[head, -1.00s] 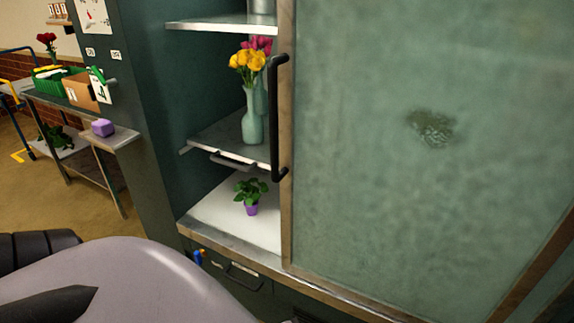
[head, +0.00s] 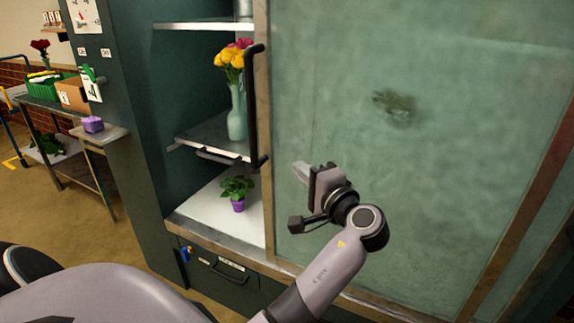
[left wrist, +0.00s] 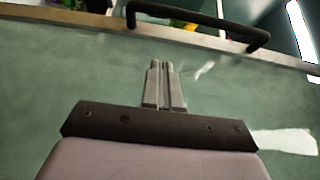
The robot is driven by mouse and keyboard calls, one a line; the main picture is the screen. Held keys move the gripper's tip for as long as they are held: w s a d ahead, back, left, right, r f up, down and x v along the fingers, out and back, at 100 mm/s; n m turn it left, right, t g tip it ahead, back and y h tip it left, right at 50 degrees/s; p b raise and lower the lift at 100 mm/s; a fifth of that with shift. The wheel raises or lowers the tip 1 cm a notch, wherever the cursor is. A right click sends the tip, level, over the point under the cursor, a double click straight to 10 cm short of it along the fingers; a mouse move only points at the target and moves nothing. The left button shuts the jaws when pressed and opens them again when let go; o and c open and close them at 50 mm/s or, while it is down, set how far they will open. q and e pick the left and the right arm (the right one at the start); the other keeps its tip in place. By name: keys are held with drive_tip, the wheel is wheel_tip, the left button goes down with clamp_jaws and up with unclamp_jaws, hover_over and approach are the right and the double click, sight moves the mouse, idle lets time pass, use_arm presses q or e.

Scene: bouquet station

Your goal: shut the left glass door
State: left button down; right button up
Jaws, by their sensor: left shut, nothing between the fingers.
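The left glass door (head: 400,190) is a greenish, cloudy pane in a metal frame, with a dark smudge. Its black upright handle (head: 253,105) is on its left edge; the handle also shows at the top of the left wrist view (left wrist: 195,20). Left of that edge the cabinet is open, with its shelves showing. My left gripper (head: 300,170) is shut and empty in front of the pane, right of and below the handle and apart from it. Its closed fingers (left wrist: 162,68) point toward the frame and handle in the left wrist view. My right gripper is not in view.
Inside the opening stand a vase (head: 237,118) of yellow and pink flowers and a small plant in a purple pot (head: 238,205). A drawer handle (head: 230,272) is below. A side table (head: 60,110) with a green crate (head: 52,84) stands at left.

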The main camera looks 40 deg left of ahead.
use_arm(q)
drive_tip(key=p, duration=0.1)
approach(283, 153)
drive_tip(key=s+a+r, duration=0.2)
drive_tip(key=a+r, duration=0.2)
drive_tip(key=a, duration=0.2)
drive_tip(key=s+a, duration=0.1)
drive_tip(key=s+a+p, duration=0.1)
drive_tip(key=shift+a+f, duration=0.2)
drive_tip(key=shift+f, duration=0.05)
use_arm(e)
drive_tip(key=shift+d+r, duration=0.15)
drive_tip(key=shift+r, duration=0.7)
